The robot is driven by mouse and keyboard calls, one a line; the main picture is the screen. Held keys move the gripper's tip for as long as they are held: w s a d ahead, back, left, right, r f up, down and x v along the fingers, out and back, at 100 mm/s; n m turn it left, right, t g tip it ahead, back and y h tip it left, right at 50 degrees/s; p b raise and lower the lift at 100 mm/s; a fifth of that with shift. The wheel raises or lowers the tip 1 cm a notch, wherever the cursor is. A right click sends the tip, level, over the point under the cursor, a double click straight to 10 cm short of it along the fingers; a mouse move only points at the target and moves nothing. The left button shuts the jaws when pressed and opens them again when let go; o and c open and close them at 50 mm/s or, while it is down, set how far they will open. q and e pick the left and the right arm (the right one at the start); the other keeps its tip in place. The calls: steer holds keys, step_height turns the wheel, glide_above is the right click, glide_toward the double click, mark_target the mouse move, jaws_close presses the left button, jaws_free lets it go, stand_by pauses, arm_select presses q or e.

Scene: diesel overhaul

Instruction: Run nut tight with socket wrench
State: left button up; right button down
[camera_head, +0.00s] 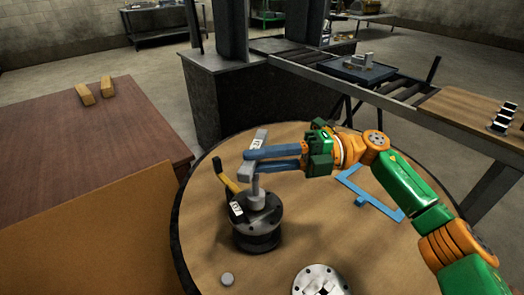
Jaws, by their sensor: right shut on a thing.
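A grey socket wrench (262,134) stands over a dark round flanged part (257,240) on the round table. Its bar lies across the top, and its grey socket (257,190) points down onto the middle of the part. The nut is not visible; I cannot tell whether the socket hides it. My right gripper (249,161), with blue fingers, comes in from the right and is shut on the wrench bar. A yellow handle-like piece (227,179) stands at the left of the part. My left gripper is not in view.
A brown table (50,140) with two wooden blocks (96,92) stands left. A roller conveyor (330,75) runs behind.

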steer(key=m+t+h+p, duration=0.1)
steer(key=m+t+p, duration=0.2)
steer(key=t+p, duration=0.2)
steer(key=a+m+t+h+p, duration=0.1)
steer(key=m+t+h+p, duration=0.1)
steer(key=m+t+p, duration=0.2)
steer(key=a+r+m+t+h+p, duration=0.1)
steer(key=m+t+h+p, duration=0.1)
steer(key=t+p, duration=0.4)
steer(key=shift+s+m+p, duration=0.1)
steer(key=shift+m+p, duration=0.65)
steer(key=shift+m, duration=0.05)
steer(key=shift+a+f+m+t+h, duration=0.2)
steer(key=shift+f+m+t+h, duration=0.05)
steer(key=shift+m+t+h, duration=0.6)
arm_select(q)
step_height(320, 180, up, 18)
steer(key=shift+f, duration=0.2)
arm_select(e)
steer(key=shift+f+m+t+h, duration=0.3)
steer(key=shift+m+t+h, duration=0.2)
steer(key=shift+h, duration=0.25)
